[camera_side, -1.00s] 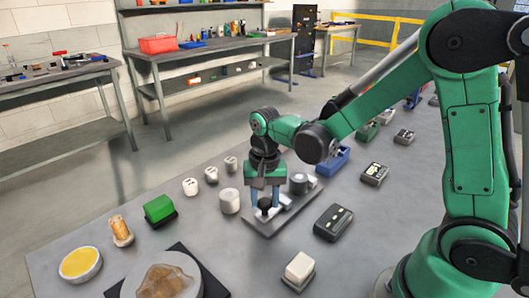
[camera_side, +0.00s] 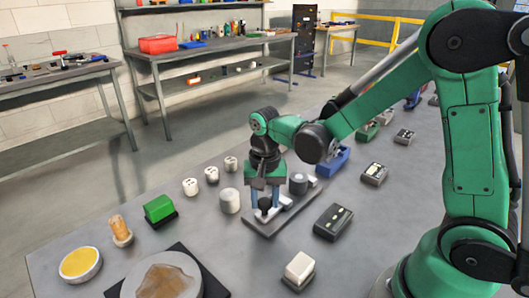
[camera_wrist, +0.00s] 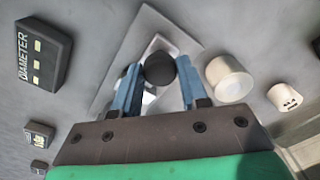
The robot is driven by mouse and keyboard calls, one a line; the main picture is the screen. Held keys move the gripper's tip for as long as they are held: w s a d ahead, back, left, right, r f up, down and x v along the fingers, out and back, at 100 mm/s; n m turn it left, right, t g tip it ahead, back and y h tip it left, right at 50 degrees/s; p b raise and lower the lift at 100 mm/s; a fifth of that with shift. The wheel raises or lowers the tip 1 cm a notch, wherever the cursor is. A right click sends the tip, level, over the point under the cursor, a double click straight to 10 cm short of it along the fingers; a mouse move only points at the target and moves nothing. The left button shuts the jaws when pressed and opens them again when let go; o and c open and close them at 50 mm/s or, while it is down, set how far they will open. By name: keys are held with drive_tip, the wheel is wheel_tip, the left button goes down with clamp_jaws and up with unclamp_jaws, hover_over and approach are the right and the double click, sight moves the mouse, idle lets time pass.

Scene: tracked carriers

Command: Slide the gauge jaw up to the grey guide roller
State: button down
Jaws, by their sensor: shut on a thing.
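The gauge jaw shows as a pale metal piece with a black round knob (camera_side: 265,203) on a flat grey plate (camera_side: 262,228). My gripper (camera_side: 265,207) points down over the plate, its two blue-grey fingers shut on the knob. In the wrist view the knob (camera_wrist: 160,68) sits between the fingertips, and the pale metal shows around it. The grey guide roller (camera_side: 298,183) stands upright just right of and behind my gripper in the side view. Part of the jaw is hidden behind the fingers, so I cannot tell the exact gap to the roller. The roller is not visible in the wrist view.
A white cylinder (camera_side: 229,201) stands left of the plate. A dark DIAMETER box (camera_side: 333,221) lies to its right. A blue bin (camera_side: 334,162) is behind.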

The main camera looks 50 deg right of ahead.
drive_tip(key=shift+d, duration=1.85)
drive_tip(key=shift+c, duration=2.3)
unclamp_jaws()
drive_tip(key=shift+r, duration=0.1)
drive_tip(key=shift+r, duration=2.7)
